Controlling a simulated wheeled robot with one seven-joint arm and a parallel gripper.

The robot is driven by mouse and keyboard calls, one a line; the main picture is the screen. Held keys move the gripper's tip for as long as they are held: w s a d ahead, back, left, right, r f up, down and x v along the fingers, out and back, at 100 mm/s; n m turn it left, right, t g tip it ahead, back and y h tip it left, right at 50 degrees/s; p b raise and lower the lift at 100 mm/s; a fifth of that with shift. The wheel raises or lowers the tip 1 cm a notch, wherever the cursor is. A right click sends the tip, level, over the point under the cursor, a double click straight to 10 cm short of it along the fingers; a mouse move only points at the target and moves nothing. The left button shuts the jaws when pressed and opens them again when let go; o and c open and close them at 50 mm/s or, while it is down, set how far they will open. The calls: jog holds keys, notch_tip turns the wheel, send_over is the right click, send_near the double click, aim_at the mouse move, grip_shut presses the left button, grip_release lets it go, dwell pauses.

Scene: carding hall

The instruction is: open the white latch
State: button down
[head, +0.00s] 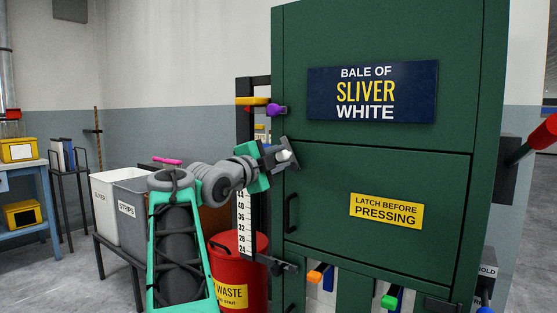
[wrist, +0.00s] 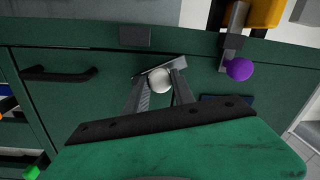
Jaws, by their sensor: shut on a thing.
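The white latch knob (wrist: 161,80) sits between the two fingers of my gripper (wrist: 158,88) in the wrist view, and the fingers are shut on it. In the head view the white knob (head: 285,155) shows at the tip of my gripper (head: 284,154), at the left edge of the green press cabinet (head: 300,230). The fingers and the gripper body hide part of the latch in the head view.
A purple knob (head: 277,110) is just above my gripper, beside a yellow part (head: 252,101). A black door handle (head: 291,213) is below. A red waste bin (head: 237,265) stands close by the cabinet. Orange (head: 315,276) and green (head: 389,302) handles stick out lower down.

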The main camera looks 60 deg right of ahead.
jog(key=shift+r, duration=0.15)
jog(key=c, duration=1.1)
grip_release()
jog(key=shift+o, duration=0.2)
jog(key=w+a, duration=0.1)
jog(key=a, duration=0.6)
jog(key=shift+a+f, duration=0.35)
jog(key=shift+a, duration=0.05)
